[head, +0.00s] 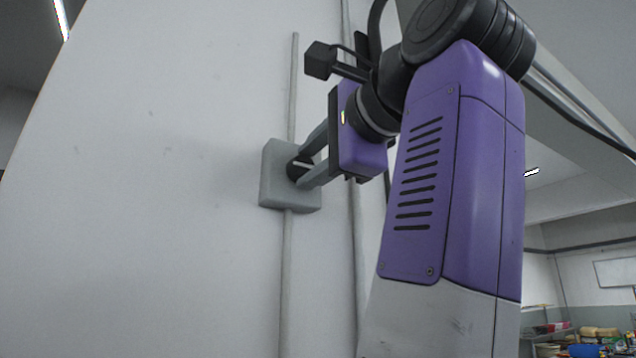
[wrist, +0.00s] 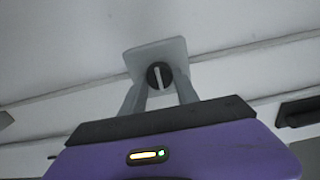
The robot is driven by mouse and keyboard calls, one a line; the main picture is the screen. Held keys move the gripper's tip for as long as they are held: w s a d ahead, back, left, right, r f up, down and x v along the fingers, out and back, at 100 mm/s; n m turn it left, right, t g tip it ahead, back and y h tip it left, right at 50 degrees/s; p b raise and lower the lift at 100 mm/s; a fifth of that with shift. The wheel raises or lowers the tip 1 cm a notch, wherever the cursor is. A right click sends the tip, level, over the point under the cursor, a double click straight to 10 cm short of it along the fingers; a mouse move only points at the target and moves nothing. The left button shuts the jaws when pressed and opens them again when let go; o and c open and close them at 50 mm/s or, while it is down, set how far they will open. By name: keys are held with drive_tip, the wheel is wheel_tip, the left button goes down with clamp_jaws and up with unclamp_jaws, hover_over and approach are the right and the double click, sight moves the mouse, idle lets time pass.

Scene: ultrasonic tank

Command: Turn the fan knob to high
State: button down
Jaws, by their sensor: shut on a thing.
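The fan knob (head: 298,166) is a small dark round knob on a light grey wall box (head: 277,187). In the wrist view the knob (wrist: 159,75) shows a white pointer line that runs nearly up and down in the picture, and the grey box (wrist: 150,53) is behind it. My gripper (head: 306,169) reaches the knob from the right, with a finger on each side of it. In the wrist view my gripper (wrist: 160,88) is shut on the knob. No setting marks can be read on the box.
A thin grey conduit (head: 287,270) runs up the pale wall (head: 150,200) above and below the box. Another pipe (head: 352,240) runs beside it to the right. A dark bar-shaped object (wrist: 300,110) is at the right of the wrist view. The wall left of the box is clear.

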drive_tip(key=shift+d, duration=0.1)
drive_tip(key=c, duration=0.9)
unclamp_jaws()
drive_tip(key=shift+c, duration=0.2)
drive_tip(key=b+v, duration=0.3)
drive_tip(key=v, duration=0.4)
drive_tip(key=shift+s+d, duration=0.2)
drive_tip(key=shift+s, duration=0.1)
